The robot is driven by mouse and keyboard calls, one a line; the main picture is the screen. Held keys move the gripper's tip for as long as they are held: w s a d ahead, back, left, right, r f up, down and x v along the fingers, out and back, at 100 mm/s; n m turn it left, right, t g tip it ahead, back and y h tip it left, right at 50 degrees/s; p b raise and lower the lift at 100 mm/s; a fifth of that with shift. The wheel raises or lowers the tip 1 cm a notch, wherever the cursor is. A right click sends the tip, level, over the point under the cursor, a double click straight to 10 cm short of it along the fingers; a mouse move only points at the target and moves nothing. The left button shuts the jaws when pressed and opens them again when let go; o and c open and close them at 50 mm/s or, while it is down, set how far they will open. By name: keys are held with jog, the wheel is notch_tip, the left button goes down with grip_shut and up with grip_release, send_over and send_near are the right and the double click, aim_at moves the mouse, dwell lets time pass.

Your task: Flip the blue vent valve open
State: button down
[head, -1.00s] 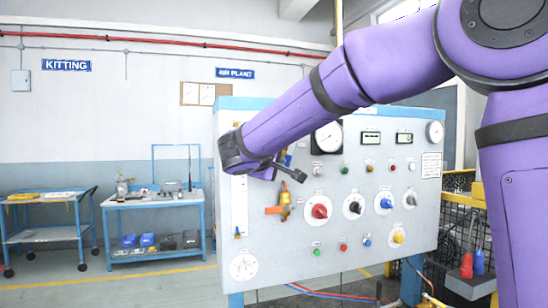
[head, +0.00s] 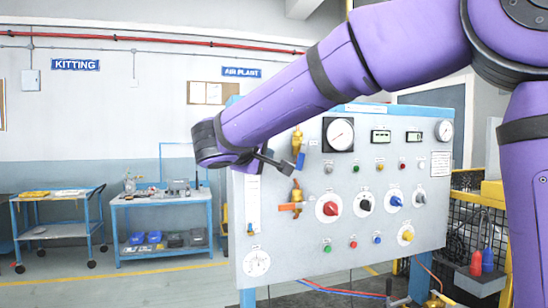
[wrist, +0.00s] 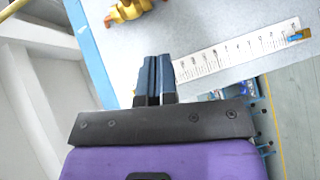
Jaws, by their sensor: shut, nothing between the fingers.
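The vent valve (head: 297,142) is a brass body high on the left part of the grey panel. Its short blue handle (head: 300,160) points roughly downward in the head view. My gripper (head: 290,170) is just below and left of that handle, its fingers pointing right and slightly down; I cannot tell whether they touch it. In the wrist view the shut fingers (wrist: 155,75) sit in the middle, empty. A brass fitting (wrist: 128,10) shows beyond them at the top edge. The blue handle is not clearly distinguishable there.
A second brass valve (head: 296,193) with an orange handle is below. A white scale strip (wrist: 240,48) lies right of the fingers in the wrist view. Red (head: 332,208), black and blue knobs and gauges fill the panel's right. Two blue carts stand at left.

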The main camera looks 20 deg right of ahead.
jog(key=shift+v, duration=1.75)
